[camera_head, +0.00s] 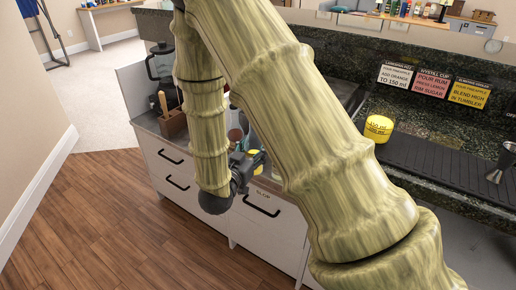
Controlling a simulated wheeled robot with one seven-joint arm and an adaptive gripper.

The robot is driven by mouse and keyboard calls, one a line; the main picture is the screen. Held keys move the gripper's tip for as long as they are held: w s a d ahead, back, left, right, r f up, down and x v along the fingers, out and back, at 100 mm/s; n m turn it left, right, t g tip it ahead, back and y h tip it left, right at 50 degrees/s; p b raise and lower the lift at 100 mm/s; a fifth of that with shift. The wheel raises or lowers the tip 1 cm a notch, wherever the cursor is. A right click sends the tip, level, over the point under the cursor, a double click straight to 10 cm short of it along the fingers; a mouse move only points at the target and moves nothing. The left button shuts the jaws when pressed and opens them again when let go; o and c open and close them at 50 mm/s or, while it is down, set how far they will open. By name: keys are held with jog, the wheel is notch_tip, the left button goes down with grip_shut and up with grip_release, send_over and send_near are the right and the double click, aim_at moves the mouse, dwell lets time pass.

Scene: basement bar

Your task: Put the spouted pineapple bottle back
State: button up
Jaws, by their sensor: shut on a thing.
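My gripper (248,166) is low at the counter's front edge, above the drawer marked SLOP. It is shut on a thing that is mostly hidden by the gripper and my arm. A small yellow patch (256,151) shows at the fingers; it may be part of the spouted pineapple bottle, but its shape and spout cannot be made out. A yellow cup-like container (378,129) marked 150 ml stands upright on the dark counter to the right, apart from my gripper.
A black bar mat (450,172) and a metal jigger (502,162) are at right. A coffee pot (161,62) and a wooden block (172,122) are at left. The wood floor (110,225) is clear.

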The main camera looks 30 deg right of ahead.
jog(key=shift+w+d+f+b, duration=0.25)
jog(key=shift+w+d+f, duration=0.8)
jog(key=shift+w+d, duration=0.25)
jog(key=shift+w+d+f+b, duration=0.2)
jog(key=shift+w+d+f, duration=0.8)
jog(key=shift+w+d, duration=0.2)
jog(key=shift+f, duration=0.1)
jog(key=o, duration=1.1)
